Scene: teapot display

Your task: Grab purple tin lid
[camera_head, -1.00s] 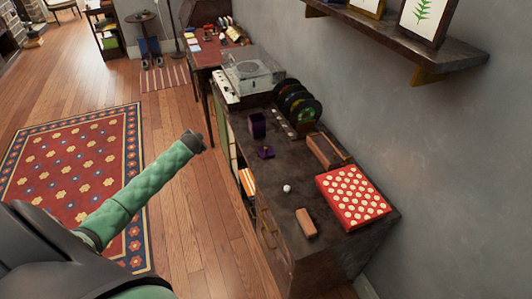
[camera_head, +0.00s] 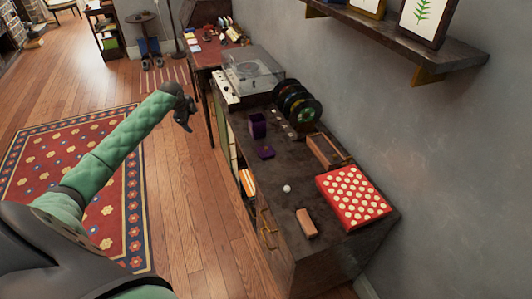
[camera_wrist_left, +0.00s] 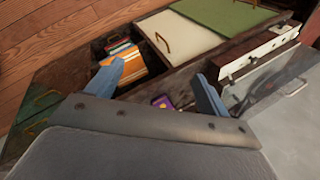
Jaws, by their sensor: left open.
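The purple tin lid (camera_head: 265,152) lies flat on the dark cabinet top, just in front of the open purple tin (camera_head: 258,126). My left gripper (camera_head: 187,127) is open and empty, to the left of the cabinet over the floor in the head view, apart from the lid. In the left wrist view its two blue fingers (camera_wrist_left: 159,70) are spread wide. A small purple thing (camera_wrist_left: 162,102) shows there beyond the gripper's edge; I cannot tell whether it is the tin or the lid. My right gripper is not in view.
On the cabinet top (camera_head: 235,133) stand a record player (camera_head: 250,70), a record rack (camera_head: 297,103), a wooden box (camera_head: 325,150), a red dotted box (camera_head: 352,197), a brown block (camera_head: 306,223) and a small white ball (camera_head: 287,188). A shelf (camera_head: 400,40) hangs above right.

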